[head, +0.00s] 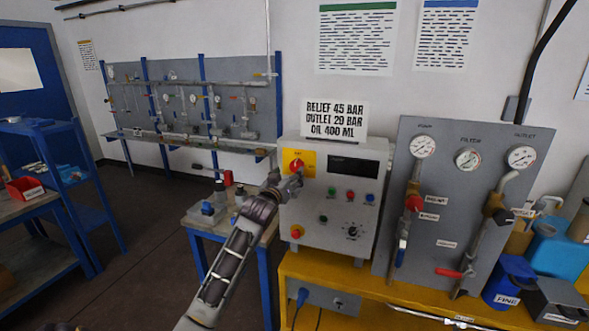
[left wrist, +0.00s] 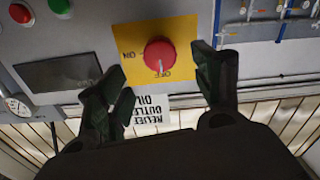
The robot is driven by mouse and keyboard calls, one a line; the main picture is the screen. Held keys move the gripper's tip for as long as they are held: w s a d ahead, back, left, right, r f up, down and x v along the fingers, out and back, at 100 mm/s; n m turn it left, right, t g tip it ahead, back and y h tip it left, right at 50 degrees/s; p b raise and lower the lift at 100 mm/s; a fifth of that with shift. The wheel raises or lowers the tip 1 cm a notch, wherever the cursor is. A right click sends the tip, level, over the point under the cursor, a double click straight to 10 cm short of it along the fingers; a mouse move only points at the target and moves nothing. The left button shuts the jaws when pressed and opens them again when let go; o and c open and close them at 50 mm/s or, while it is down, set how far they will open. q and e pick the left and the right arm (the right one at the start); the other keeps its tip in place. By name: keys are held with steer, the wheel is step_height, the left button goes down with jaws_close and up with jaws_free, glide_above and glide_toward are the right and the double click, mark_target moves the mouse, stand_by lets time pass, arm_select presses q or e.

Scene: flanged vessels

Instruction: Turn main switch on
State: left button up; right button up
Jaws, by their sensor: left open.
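The main switch is a red rotary knob (head: 297,165) on a yellow plate, at the upper left of the grey control box (head: 335,205). In the left wrist view, which is upside down, the knob (left wrist: 159,54) has its pale pointer mark towards OFF; ON is lettered to the left. My left gripper (head: 293,182) is just in front of the box, close to the knob. In the wrist view its open fingers (left wrist: 163,77) stand on either side of the knob, with nothing held. I cannot tell whether they touch the plate.
The box carries a dark display (head: 353,167), several buttons and a black dial (head: 351,231). A sign (head: 337,119) stands on top. A gauge panel (head: 440,250) with valves stands to the right on the yellow bench (head: 400,293). A small blue table (head: 203,222) is at left.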

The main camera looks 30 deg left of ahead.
mark_target(295, 168)
arm_select(q)
steer(key=shift+x, duration=1.25)
steer(key=shift+p+x, duration=0.45)
steer(key=shift+x, duration=1.55)
arm_select(e)
steer(key=shift+d+r, duration=0.4)
steer(key=shift+r, duration=0.1)
arm_select(q)
steer(key=c, duration=1)
arm_select(e)
steer(key=shift+a, duration=0.3)
